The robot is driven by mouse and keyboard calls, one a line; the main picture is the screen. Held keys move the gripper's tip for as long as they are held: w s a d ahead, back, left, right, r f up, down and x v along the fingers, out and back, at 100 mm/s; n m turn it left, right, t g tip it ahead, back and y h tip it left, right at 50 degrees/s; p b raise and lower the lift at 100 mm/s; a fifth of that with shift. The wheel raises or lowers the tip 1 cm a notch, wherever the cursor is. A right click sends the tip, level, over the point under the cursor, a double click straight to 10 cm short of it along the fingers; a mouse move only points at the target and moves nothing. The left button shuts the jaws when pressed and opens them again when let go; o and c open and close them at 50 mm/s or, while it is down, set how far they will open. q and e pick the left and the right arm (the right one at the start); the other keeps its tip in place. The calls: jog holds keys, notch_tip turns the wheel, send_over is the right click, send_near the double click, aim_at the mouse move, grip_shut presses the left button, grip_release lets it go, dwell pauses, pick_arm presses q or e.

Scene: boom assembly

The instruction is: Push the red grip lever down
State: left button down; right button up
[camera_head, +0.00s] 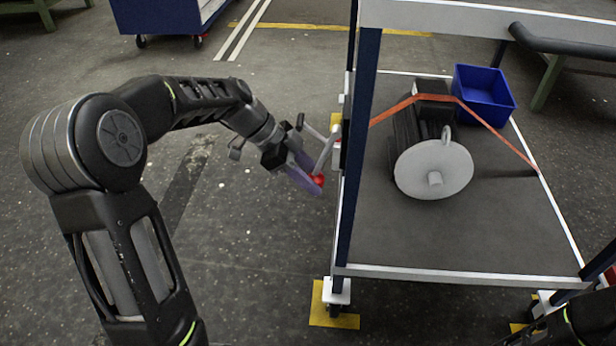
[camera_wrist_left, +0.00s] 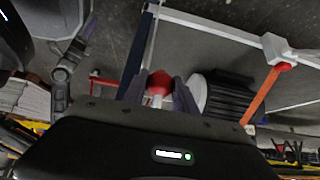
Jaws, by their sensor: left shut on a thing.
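The red grip lever is on the left side of the cart, with its red knob (camera_head: 318,181) at the low end of a light metal arm (camera_head: 326,150). My left gripper (camera_head: 309,177) is shut on the red knob. In the left wrist view the red knob (camera_wrist_left: 158,83) sits between the two dark fingers (camera_wrist_left: 160,94), which hide part of it. The lever arm slants down and to the left from its mount on the cart's post. My right gripper does not show; only part of my right arm is at the bottom right corner.
The cart's dark shelf (camera_head: 395,238) carries a machine with a pale round disc (camera_head: 433,169), an orange strap (camera_head: 512,144) and a blue bin (camera_head: 485,91). A dark blue post (camera_head: 352,190) stands close to my left gripper. The floor left of the cart is clear.

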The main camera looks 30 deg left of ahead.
pick_arm(q)
jog(key=shift+s+f, duration=0.15)
jog(key=shift+f, duration=0.2)
jog(key=c, duration=1.3)
grip_release()
jog(key=o, duration=0.3)
jog(key=shift+r, duration=0.15)
jog(key=shift+a+r+p, duration=0.3)
jog(key=shift+r, duration=0.2)
jog(key=p+v, duration=0.2)
jog(key=v, duration=0.4)
jog(key=shift+a+r, duration=0.2)
jog(key=shift+a, duration=0.05)
